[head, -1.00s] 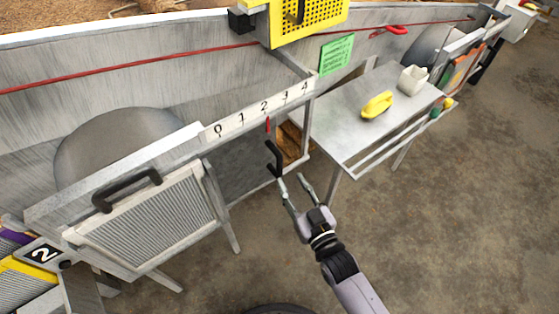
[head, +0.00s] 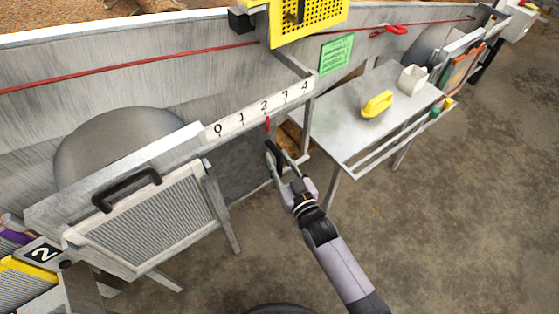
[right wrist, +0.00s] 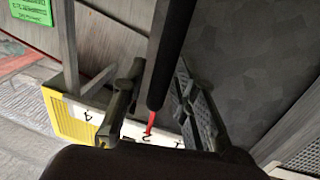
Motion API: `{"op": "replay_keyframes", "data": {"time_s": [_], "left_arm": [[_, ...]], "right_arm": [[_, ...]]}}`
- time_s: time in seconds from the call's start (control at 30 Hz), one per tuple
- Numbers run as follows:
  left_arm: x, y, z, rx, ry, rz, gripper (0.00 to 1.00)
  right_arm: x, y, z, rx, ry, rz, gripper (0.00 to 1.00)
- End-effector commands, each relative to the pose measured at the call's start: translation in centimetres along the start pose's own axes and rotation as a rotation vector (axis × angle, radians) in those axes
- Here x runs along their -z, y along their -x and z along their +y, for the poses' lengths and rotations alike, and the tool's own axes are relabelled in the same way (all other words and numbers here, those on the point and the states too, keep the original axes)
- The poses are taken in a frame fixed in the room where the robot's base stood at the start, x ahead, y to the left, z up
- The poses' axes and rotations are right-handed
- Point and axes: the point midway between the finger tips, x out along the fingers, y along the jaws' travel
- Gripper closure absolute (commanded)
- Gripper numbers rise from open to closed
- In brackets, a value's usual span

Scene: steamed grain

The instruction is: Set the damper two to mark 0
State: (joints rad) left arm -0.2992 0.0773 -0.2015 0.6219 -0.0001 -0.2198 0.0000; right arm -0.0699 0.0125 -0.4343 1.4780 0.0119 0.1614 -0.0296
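The damper's white scale (head: 251,111) runs from 0 at the left to 4 at the right, on the metal rail. A red pointer (head: 268,124) hangs just below the scale near mark 2. The black damper handle (head: 269,147) stands below it, and it also shows in the right wrist view (right wrist: 168,50). My right gripper (head: 276,165) is at the handle. In the right wrist view its fingers (right wrist: 160,100) stand on either side of the black bar, apart, with narrow gaps showing. The red pointer (right wrist: 151,122) shows between the fingers there. My left gripper is not in view.
A slatted panel with a black handle (head: 127,190) and a plate marked 2 (head: 42,254) are at the left. A metal table (head: 345,125) with a yellow object (head: 377,104) and a white container (head: 413,79) stands at the right. The floor at lower right is clear.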

Motion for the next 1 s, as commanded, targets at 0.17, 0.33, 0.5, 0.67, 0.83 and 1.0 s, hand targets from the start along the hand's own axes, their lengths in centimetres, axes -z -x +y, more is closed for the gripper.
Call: {"op": "replay_keyframes", "data": {"time_s": [0.17, 0.33, 0.5, 0.67, 0.83, 1.0], "left_arm": [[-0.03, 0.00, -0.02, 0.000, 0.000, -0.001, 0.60], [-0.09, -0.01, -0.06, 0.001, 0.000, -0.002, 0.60], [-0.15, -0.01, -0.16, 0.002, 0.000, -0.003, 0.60], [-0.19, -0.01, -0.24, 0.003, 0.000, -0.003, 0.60], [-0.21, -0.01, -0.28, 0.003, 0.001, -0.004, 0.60], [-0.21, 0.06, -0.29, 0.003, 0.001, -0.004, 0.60]], "right_arm": [[-0.01, 0.03, 0.02, 0.000, 0.000, 0.000, 0.87], [-0.01, 0.03, 0.02, 0.000, 0.000, 0.000, 0.99], [-0.01, 0.03, 0.02, 0.000, 0.000, 0.000, 1.00], [-0.01, 0.04, 0.02, 0.000, 0.000, 0.000, 1.00], [-0.02, 0.04, 0.02, 0.000, 0.000, 0.000, 1.00], [0.00, 0.07, -0.15, 0.000, 0.000, -0.001, 1.00]]}}
